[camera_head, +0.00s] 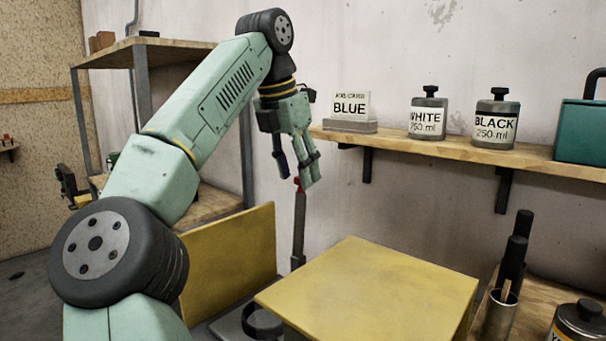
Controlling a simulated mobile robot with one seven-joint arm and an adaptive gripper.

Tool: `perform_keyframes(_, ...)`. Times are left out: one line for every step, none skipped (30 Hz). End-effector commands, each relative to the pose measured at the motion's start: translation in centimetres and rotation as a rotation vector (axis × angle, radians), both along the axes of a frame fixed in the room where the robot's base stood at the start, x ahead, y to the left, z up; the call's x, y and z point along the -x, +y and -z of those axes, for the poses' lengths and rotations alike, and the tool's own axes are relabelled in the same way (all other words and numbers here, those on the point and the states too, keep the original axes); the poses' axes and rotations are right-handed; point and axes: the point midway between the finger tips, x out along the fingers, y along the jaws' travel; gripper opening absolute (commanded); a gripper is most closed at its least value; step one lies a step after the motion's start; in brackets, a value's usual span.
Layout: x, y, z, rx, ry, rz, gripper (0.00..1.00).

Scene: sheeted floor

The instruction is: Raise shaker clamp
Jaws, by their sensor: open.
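My gripper (297,168) hangs fingers-down in the middle of the view, left of the wall shelf. Its fingers are apart, with nothing held between them. A red tip (299,184) tops an upright grey post (299,230) just below the fingers. Whether a finger touches the tip cannot be told. The post stands between two yellow panels and may belong to the shaker clamp. A dark ring (262,320) lies low by the front panel, partly cut off by the frame's bottom edge.
One yellow panel (232,250) stands upright at left; another yellow top (370,285) lies flat. The wall shelf (420,147) holds a BLUE job card (350,105), WHITE (428,117) and BLACK (495,125) containers, and a green box (583,133). A cup (499,316) holds dark-handled tools.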

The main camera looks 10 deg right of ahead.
Motion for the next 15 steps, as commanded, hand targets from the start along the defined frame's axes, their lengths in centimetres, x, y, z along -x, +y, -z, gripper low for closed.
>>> perform_keyframes(0.4, 0.7, 0.0, -0.001, -0.001, -0.002, 0.45)
perform_keyframes(0.7, 1.1, 0.0, -0.001, -0.001, -0.002, 0.45)
perform_keyframes(1.0, 1.5, 0.0, -0.002, -0.002, -0.002, 0.45)
perform_keyframes(1.3, 2.0, 0.0, -0.001, -0.001, -0.002, 0.45)
perform_keyframes(1.6, 2.4, 0.0, -0.001, -0.001, -0.002, 0.45)
perform_keyframes(2.1, 3.0, 0.0, -0.001, -0.002, -0.003, 0.45)
perform_keyframes(2.4, 3.5, 0.0, -0.001, -0.002, -0.004, 0.45)
perform_keyframes(2.8, 4.0, 0.0, -0.001, -0.002, -0.003, 0.45)
perform_keyframes(3.3, 4.6, 0.0, -0.001, -0.002, -0.003, 0.45)
perform_keyframes(3.6, 5.1, 0.0, -0.001, -0.002, -0.004, 0.45)
perform_keyframes(3.9, 5.6, 0.0, -0.001, -0.002, -0.003, 0.45)
perform_keyframes(4.4, 6.1, 0.0, 0.0, -0.002, -0.002, 0.45)
perform_keyframes(4.7, 6.5, 0.0, 0.0, -0.002, -0.002, 0.45)
perform_keyframes(4.9, 6.9, 0.0, 0.001, -0.001, -0.002, 0.45)
perform_keyframes(5.2, 7.3, 0.0, 0.0, -0.002, -0.002, 0.45)
